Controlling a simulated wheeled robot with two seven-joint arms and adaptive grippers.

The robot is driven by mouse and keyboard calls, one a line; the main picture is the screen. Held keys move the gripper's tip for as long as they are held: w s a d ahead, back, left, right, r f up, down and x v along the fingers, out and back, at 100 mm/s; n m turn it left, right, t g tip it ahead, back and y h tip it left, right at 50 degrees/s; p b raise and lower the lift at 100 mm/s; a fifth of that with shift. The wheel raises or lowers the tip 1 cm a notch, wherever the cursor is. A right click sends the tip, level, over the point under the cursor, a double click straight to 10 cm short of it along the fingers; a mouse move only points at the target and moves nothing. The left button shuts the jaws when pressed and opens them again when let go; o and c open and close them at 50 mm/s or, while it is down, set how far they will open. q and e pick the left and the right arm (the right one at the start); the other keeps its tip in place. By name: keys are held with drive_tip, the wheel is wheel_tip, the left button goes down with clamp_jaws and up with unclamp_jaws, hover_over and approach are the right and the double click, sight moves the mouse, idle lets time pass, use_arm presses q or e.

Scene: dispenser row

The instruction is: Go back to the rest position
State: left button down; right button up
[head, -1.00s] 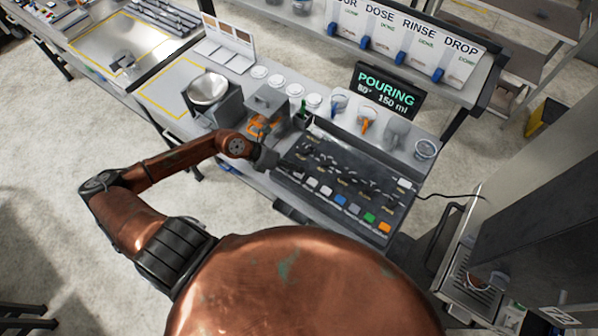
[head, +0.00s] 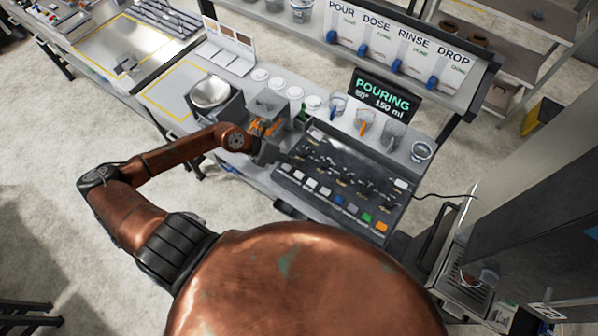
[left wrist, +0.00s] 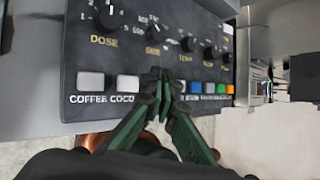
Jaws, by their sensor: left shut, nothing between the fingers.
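My left gripper (head: 270,155) is at the left end of the dark control panel (head: 335,198) in the head view. In the left wrist view its green fingers (left wrist: 160,84) are together, with nothing between them. They are in front of the button row, just right of the COFFEE and COCOA labels, and hide part of it. I cannot tell whether the tips touch the panel. My right gripper is not in view.
A screen (head: 385,94) behind the panel reads POURING and 150 ml. Cups and white lids stand along the bench. Open floor (head: 50,120) lies left of my arm.

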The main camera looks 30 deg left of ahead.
use_arm(q)
drive_tip(key=shift+r, duration=0.35)
drive_tip(key=shift+f, duration=0.1)
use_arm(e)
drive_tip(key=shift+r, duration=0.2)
